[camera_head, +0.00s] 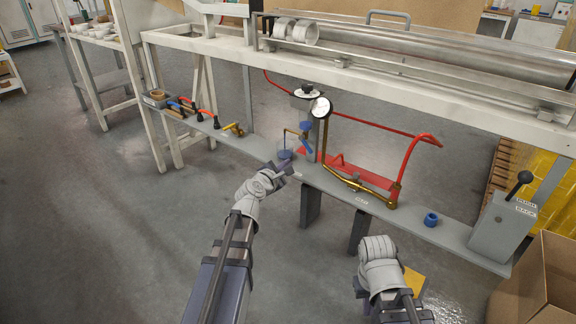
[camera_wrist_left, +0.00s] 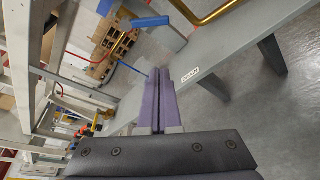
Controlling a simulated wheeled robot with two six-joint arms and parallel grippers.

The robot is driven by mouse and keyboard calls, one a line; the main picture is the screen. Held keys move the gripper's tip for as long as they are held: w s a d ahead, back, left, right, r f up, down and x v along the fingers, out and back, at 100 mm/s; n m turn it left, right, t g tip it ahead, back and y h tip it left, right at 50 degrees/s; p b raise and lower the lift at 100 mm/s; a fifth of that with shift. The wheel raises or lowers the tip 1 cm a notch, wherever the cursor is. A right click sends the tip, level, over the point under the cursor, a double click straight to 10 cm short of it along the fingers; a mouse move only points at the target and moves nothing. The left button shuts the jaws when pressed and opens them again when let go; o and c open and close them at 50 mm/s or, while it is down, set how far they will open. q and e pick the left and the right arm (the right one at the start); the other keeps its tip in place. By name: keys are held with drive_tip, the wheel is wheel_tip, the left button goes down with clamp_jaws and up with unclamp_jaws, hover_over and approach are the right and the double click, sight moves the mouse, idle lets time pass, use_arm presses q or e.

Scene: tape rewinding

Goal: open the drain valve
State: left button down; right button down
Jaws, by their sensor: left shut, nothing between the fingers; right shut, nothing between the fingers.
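My left gripper (camera_head: 284,170) is at the front edge of the grey bench (camera_head: 455,240), just below a small blue part (camera_head: 285,154). In the left wrist view its fingers (camera_wrist_left: 160,100) are pressed together with nothing between them. A blue lever (camera_wrist_left: 150,22) stands beyond them, apart from the fingertips. In the head view, blue parts (camera_head: 306,146) show on the post below the round gauge (camera_head: 321,107). A white label reading DRAIN (camera_wrist_left: 191,75) is on the bench beside the fingers. I cannot tell how far the valve is turned. My right arm's wrist shows, but its fingers are hidden.
A brass pipe (camera_head: 345,180) and red tubing (camera_head: 407,158) run right of the post. A blue ring (camera_head: 431,219) and a grey lever box (camera_head: 502,225) stand further right. Hoses with coloured ends (camera_head: 200,114) lie left.

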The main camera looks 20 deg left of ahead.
sight(307, 149)
use_arm(q)
drive_tip(key=b+x, duration=0.1)
drive_tip(key=x, duration=0.6)
drive_tip(key=shift+w+f+b, duration=0.2)
drive_tip(key=shift+w+b, duration=0.1)
drive_tip(key=shift+s+d+r+p, duration=0.3)
drive_tip(key=shift+d+r+p, duration=0.1)
drive_tip(key=shift+r+p, duration=0.2)
drive_tip(key=shift+s+d+r+p, duration=0.3)
drive_tip(key=shift+d+r+p, duration=0.1)
drive_tip(key=shift+r+p, duration=0.2)
drive_tip(key=shift+s+d+r+p, duration=0.15)
drive_tip(key=shift+d+r+p, duration=0.25)
drive_tip(key=shift+d, duration=0.15)
drive_tip(key=shift+s+d+r+n+g+p, duration=0.1)
drive_tip(key=shift+d+r+n+g+p, duration=0.15)
drive_tip(key=shift+n+p, duration=0.4)
drive_tip(key=n+h+p, duration=0.1)
drive_tip(key=d+r+n+h+p, duration=0.1)
drive_tip(key=n, duration=0.1)
drive_tip(key=r+n+g+p, duration=0.1)
drive_tip(key=shift+s+d+n+h, duration=0.25)
drive_tip(key=shift+d+h, duration=0.05)
drive_tip(key=shift+h, duration=0.1)
drive_tip(key=shift+a+f, duration=0.1)
drive_tip(key=shift+w+a+f+b, duration=0.25)
drive_tip(key=shift+a+f+b, duration=0.05)
drive_tip(key=shift+a, duration=0.3)
